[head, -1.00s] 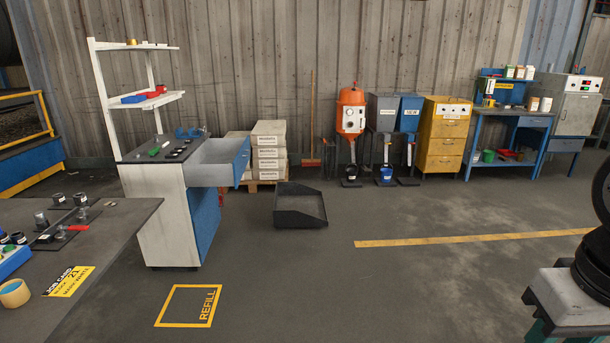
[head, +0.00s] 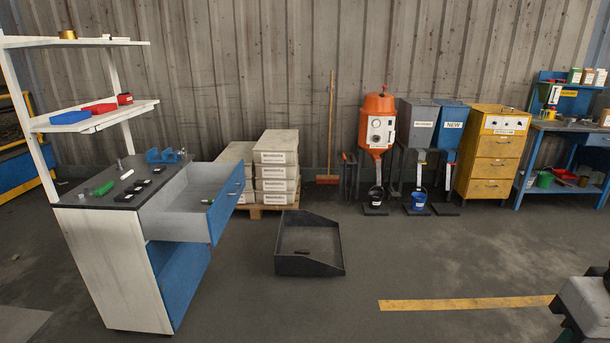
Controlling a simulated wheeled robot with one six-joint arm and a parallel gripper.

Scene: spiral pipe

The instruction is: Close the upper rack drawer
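The rack (head: 112,262) is a white and blue cabinet with a dark top and white shelves above, at the left in the head view. Its upper drawer (head: 226,206) is pulled well out to the right, with a blue front and grey inner walls. My gripper is not in view.
A black open bin (head: 308,245) with a small dark item in it stands on the floor right of the drawer. Stacked boxes (head: 275,165) on a pallet stand behind. The floor in front is clear. A yellow line (head: 465,303) crosses the floor at right.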

